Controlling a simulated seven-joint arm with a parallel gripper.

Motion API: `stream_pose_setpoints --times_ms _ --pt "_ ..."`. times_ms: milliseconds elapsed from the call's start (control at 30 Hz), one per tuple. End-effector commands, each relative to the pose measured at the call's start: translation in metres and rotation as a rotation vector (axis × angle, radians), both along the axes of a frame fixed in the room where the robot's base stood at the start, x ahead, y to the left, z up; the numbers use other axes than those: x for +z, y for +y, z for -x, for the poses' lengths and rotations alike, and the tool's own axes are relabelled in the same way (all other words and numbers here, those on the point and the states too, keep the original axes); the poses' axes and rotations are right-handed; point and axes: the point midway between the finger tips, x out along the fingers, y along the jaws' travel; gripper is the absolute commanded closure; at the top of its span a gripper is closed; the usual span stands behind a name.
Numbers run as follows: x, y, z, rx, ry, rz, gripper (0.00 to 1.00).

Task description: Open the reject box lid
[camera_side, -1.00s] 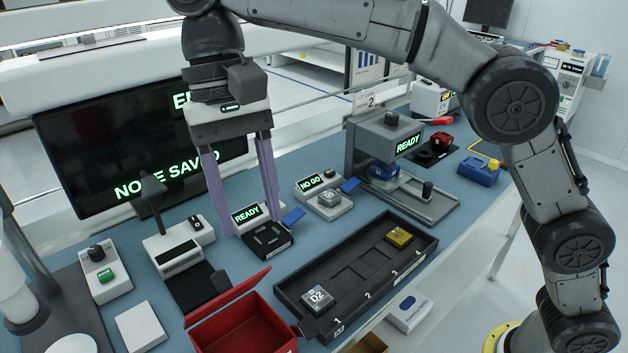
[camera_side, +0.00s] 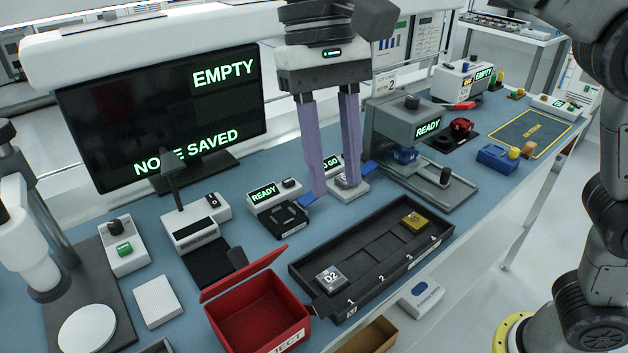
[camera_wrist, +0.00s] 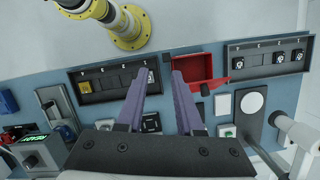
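The red reject box (camera_side: 258,325) stands at the front of the bench in the side view. Its red lid (camera_side: 245,272) is tilted up along the back edge, and the inside of the box shows. A dark knob (camera_side: 237,257) shows at the lid's far side. The box also shows in the wrist view (camera_wrist: 188,66), right of my fingers. My gripper (camera_side: 335,194) is open, its two purple fingers apart with nothing between them. It hangs by the NO GO unit, behind and to the right of the box, clear of the lid. The wrist view shows the spread fingers (camera_wrist: 160,74).
A black tray (camera_side: 375,262) with a D2 block (camera_side: 331,279) and a gold block (camera_side: 413,222) lies right of the box. A READY unit (camera_side: 275,195) and a black socket (camera_side: 290,219) stand behind the box. A dark pad and a white block (camera_side: 158,300) are to its left.

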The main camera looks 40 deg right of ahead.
Motion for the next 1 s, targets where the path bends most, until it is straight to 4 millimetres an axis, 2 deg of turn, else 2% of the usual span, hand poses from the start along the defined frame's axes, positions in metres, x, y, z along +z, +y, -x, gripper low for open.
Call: stream_pose_setpoints --times_ms 33,167,200,600,1000 --pt "0.000 0.000 0.000 0.034 -0.003 -0.009 0.75" --pt "-0.001 0.002 -0.005 0.222 -0.032 -0.064 0.99" --pt "-0.002 0.003 -0.007 0.304 -0.046 -0.084 1.00" --pt "-0.020 0.009 -0.030 1.252 -0.187 -0.212 1.00" --pt "-0.038 0.035 -0.034 2.321 -0.202 -0.211 1.00"
